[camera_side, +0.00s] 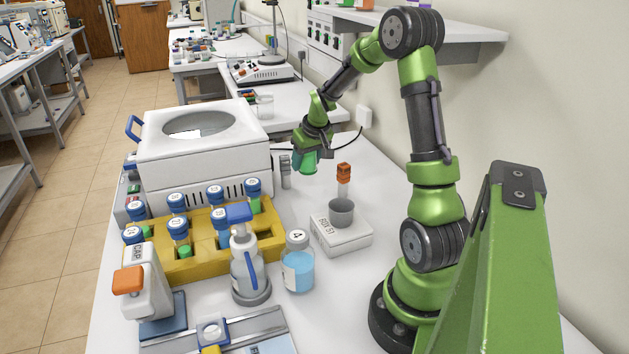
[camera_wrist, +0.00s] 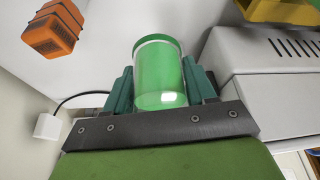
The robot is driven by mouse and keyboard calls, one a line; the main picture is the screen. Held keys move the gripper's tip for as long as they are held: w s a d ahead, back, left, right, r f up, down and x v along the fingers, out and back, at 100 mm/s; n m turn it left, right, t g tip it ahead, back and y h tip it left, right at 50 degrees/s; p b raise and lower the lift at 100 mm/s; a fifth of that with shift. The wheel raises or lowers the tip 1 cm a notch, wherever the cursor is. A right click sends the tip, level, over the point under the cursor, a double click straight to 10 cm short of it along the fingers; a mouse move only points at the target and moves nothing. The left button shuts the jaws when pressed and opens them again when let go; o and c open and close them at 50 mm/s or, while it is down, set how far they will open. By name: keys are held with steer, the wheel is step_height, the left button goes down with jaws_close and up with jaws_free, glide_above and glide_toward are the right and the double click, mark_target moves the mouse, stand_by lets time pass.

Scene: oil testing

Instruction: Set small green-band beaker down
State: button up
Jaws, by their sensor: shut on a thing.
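The small green-band beaker (camera_wrist: 160,75) is a clear, green-tinted cylinder with a darker green band at one end. In the wrist view it sits between the two teal fingers of my gripper (camera_wrist: 160,92), which are shut on its sides. In the side view my gripper (camera_side: 307,150) holds the beaker (camera_side: 306,162) above the white bench, right of the large white machine. A small grey cylinder (camera_side: 286,170) stands on the bench just left of and below it. From the side, the gap between the beaker and the bench is hard to judge.
The white machine with a round opening (camera_side: 205,165) stands close on the left. A white box with a grey cup and an orange-topped tool (camera_side: 343,174) is at the front right. A yellow rack of blue-capped vials (camera_side: 160,272) and a blue-liquid bottle (camera_side: 298,268) are nearer.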

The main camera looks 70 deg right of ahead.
mark_target(321, 176)
steer(key=d+m+h, duration=0.1)
steer(key=d+m, duration=0.2)
steer(key=d, duration=0.8)
steer(key=shift+g, duration=0.3)
step_height(321, 176, down, 9)
steer(key=shift+s+a+r, duration=0.15)
steer(key=o, duration=1.1)
